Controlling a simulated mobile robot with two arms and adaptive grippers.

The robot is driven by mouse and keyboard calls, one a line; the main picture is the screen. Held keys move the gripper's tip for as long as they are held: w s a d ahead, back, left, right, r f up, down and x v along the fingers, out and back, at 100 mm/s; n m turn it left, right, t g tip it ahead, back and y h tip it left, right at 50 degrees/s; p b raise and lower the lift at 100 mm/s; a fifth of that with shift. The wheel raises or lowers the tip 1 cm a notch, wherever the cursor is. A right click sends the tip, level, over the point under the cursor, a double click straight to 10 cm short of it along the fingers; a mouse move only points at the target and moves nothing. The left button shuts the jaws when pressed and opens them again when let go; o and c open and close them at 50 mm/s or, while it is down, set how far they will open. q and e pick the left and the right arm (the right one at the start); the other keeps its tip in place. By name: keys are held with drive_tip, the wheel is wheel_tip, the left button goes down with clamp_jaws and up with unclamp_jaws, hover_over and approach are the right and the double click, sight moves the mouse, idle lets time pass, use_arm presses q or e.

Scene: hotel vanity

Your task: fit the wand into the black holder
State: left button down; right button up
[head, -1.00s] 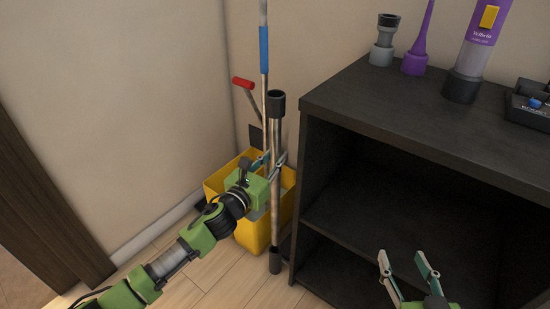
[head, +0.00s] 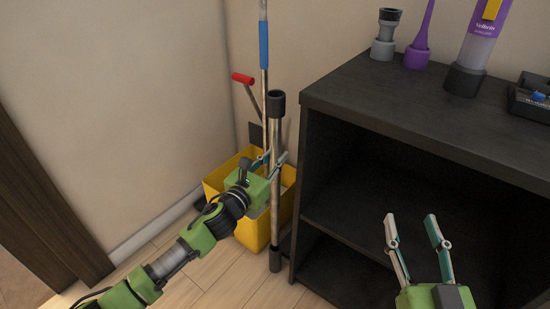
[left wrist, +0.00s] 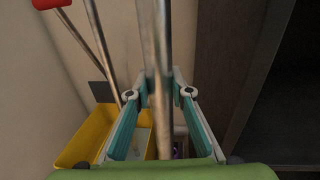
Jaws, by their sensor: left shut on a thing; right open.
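The wand (head: 275,190) is a metal tube with a wide black collar at its top and a black piece at its lower end. It stands nearly upright beside the cabinet's left side. My left gripper (head: 273,160) is shut on its middle; the left wrist view shows the tube (left wrist: 157,40) between the fingers (left wrist: 160,88). My right gripper (head: 411,219) is open and empty, in front of the cabinet's shelves. A black tray-like piece (head: 530,104) sits on the cabinet top at the right edge, partly cut off. I cannot tell whether it is the black holder.
A dark cabinet (head: 400,100) carries a grey-black fitting (head: 384,40), a purple nozzle (head: 420,45) and a purple bottle-like body (head: 475,55). A yellow bucket (head: 250,230) with blue-handled and red-handled poles stands close behind the wand. Floor in front is clear.

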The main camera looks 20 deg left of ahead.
wheel_tip(320, 180, up, 6)
drive_tip(key=s+t+y+b, duration=0.1)
drive_tip(key=t, duration=0.2)
drive_tip(key=shift+s+a+r, duration=0.15)
drive_tip(key=shift+s+a, duration=0.05)
drive_tip(key=shift+a, duration=0.05)
idle(0.4)
drive_tip(key=shift+r, duration=0.1)
idle(0.3)
drive_tip(key=shift+s+r+t, duration=0.15)
drive_tip(key=shift+r+t, duration=0.1)
drive_tip(key=shift+t, duration=0.05)
drive_tip(key=shift+s+r+t+y, duration=0.25)
drive_tip(key=shift+r+t+y, duration=0.05)
drive_tip(key=shift+r, duration=0.1)
idle(0.5)
drive_tip(key=shift+s+r+b, duration=0.1)
drive_tip(key=shift+r+b, duration=0.1)
drive_tip(key=shift+b, duration=0.1)
drive_tip(key=shift+s+r, duration=0.1)
drive_tip(key=shift+r, duration=0.05)
idle(0.4)
